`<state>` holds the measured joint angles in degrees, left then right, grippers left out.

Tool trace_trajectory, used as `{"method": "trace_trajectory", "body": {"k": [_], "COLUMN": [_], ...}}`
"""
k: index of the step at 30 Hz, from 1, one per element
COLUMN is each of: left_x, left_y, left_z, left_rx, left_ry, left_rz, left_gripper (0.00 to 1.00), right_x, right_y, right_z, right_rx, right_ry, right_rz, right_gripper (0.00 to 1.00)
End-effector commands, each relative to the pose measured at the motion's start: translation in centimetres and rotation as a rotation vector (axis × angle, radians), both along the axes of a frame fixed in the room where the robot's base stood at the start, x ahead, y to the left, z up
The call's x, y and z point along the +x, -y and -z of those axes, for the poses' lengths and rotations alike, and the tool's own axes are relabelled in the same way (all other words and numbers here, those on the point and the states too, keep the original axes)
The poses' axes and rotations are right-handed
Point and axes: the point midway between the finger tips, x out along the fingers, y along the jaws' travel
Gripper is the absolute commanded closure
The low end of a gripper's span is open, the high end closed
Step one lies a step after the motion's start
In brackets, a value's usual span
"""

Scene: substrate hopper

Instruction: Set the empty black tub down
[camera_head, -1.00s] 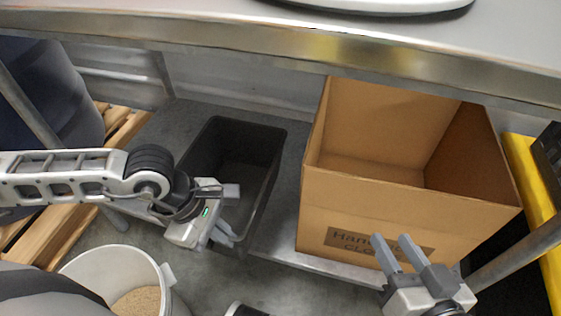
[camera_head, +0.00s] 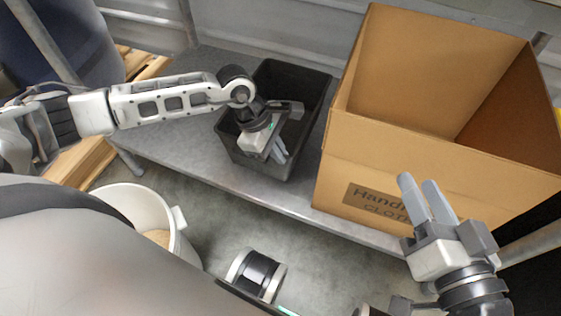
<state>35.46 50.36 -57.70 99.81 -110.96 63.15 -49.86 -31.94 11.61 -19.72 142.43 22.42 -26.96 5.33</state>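The black tub (camera_head: 315,98) stands upright on a grey low shelf, just left of the cardboard box. Its visible inside looks empty; my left arm and gripper hide part of it. My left gripper (camera_head: 279,152) is over the tub's near part, fingers pointing down with a small gap between them. I cannot tell whether it touches the tub's wall. My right gripper (camera_head: 418,188) is open and empty, in front of the cardboard box's front face, fingers pointing up in the picture.
The open cardboard box (camera_head: 345,150) fills the right of the shelf (camera_head: 185,135). The shelf is bare left of the tub. A white bucket (camera_head: 133,205) with tan grain stands on the floor at lower left. A wooden pallet (camera_head: 80,168) lies behind it.

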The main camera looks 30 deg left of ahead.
Motion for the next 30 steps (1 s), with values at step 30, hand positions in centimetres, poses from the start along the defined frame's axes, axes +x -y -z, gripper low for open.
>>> {"method": "trace_trajectory", "body": {"k": [30], "left_x": [0.8], "left_y": [0.0], "left_z": [4.2], "left_rx": [0.001], "left_ry": [0.0], "left_rz": [0.0], "left_gripper": [0.75], "right_x": [1.4], "right_y": [0.3], "right_z": [-2.9], "right_rx": [0.001], "right_ry": [0.217], "right_rz": [0.018], "right_gripper": [0.64]}}
